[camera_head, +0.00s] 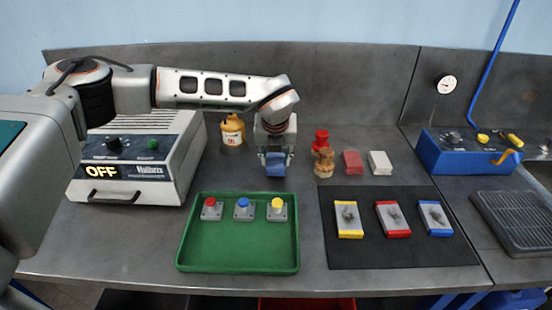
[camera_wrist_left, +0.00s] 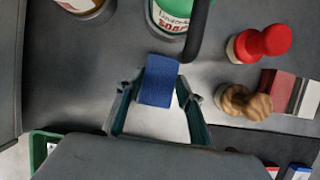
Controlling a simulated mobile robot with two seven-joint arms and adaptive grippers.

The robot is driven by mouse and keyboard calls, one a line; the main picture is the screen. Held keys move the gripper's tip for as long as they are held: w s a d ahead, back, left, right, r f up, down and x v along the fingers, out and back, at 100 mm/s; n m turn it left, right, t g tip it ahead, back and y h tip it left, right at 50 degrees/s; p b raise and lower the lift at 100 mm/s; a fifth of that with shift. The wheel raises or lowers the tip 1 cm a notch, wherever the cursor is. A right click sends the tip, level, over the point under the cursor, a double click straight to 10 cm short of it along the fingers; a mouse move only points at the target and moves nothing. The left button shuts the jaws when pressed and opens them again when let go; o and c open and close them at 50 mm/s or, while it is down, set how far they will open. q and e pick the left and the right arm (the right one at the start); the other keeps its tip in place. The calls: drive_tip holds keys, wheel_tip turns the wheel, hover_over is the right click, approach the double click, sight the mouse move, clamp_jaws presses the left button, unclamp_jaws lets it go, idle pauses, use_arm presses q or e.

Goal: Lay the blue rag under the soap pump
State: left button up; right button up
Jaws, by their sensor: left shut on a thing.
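My left gripper (camera_head: 276,158) points down over the back middle of the bench, shut on the blue rag (camera_head: 276,169). In the left wrist view the rag (camera_wrist_left: 160,82) shows as a small folded blue pad between the fingertips (camera_wrist_left: 159,90). The soap pump (camera_wrist_left: 170,18), a green bottle with a white soap label and a dark spout, stands just beyond the rag in that view. It is hidden behind my left arm and gripper in the head view. I cannot tell whether the rag touches the bench. My right gripper is not in view.
A yellow bottle (camera_head: 232,132) stands left of the gripper. A red knobbed piece (camera_head: 320,139) and a wooden one (camera_head: 324,164) stand close to its right. The green tray (camera_head: 240,255) with three buttons lies in front. The grey box (camera_head: 130,180) is at left.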

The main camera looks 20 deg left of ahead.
use_arm(q)
drive_tip(key=shift+w+f, duration=0.1)
drive_tip(key=shift+f, duration=0.3)
drive_tip(key=shift+f, duration=0.2)
drive_tip(key=o, duration=0.9)
drive_tip(key=shift+r, duration=0.1)
drive_tip(key=shift+o, duration=0.2)
